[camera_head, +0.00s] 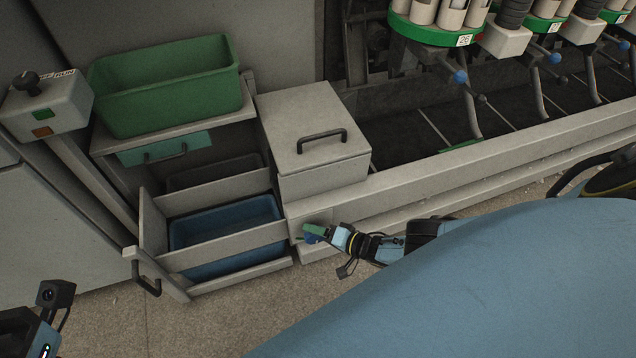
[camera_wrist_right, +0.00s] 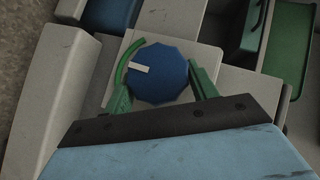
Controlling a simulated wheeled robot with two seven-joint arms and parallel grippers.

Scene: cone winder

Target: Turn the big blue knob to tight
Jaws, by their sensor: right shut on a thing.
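The big blue knob (camera_wrist_right: 158,76) is faceted and has a white pointer mark on its upper left side in the right wrist view. A green arc marking curves on the pale plate beside it, near the mark. My right gripper (camera_wrist_right: 160,84) has its green fingers on both sides of the knob and is shut on it. In the head view the knob (camera_head: 313,232) shows only in part, beside my right gripper (camera_head: 320,234), low on the grey machine's front. Its mark cannot be made out there. My left gripper is not in view; only part of my left arm shows at the lower left.
An open drawer with a blue bin (camera_head: 225,232) stands left of the knob. A green bin (camera_head: 165,85) sits above it. A grey box with a black handle (camera_head: 322,140) is above the knob. A long grey rail (camera_head: 480,165) runs right.

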